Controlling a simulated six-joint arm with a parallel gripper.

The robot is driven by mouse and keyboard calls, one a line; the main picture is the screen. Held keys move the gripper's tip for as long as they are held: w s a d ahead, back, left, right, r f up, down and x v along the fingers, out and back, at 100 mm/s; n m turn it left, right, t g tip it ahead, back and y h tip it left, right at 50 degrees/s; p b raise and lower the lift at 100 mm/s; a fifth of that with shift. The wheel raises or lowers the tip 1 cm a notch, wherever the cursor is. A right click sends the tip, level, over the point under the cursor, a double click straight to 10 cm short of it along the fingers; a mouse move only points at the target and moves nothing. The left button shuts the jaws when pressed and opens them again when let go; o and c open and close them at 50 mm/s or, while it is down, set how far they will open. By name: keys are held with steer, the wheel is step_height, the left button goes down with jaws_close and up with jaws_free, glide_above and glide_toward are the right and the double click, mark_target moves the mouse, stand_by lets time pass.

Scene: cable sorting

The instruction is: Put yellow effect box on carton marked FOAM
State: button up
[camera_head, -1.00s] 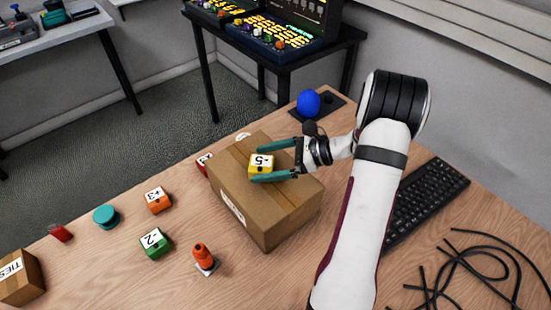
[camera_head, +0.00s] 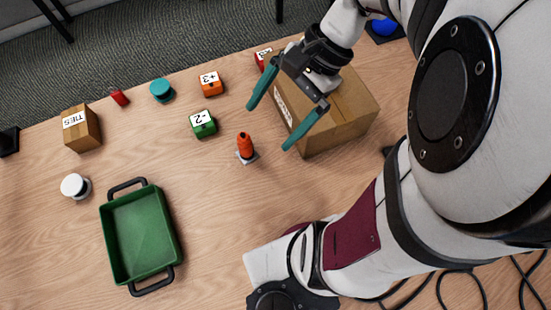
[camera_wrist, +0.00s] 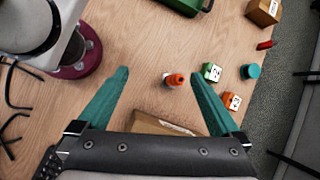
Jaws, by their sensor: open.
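The cardboard carton (camera_head: 352,103) stands on the table at the upper right of the head view, with a white label on its left side that I cannot read clearly. Its edge also shows at the bottom of the wrist view (camera_wrist: 150,122). My gripper (camera_head: 268,126) is open and empty, above the carton's left side, with its teal fingers pointing to the lower left. The yellow effect box is not visible now; my gripper and arm cover part of the carton top.
An orange-red cone-like item (camera_head: 245,147), a green box (camera_head: 203,124), an orange box (camera_head: 211,84), a teal knob (camera_head: 162,90) and a TIES carton (camera_head: 82,128) stand left of the carton. A green tray (camera_head: 140,235) is at lower left.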

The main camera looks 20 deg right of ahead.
steer(key=s+a+f+n+h, duration=0.2)
steer(key=s+a+n+h, duration=0.2)
steer(key=s+n, duration=0.4)
steer(key=shift+s+a+h, duration=0.3)
steer(key=shift+s, duration=0.65)
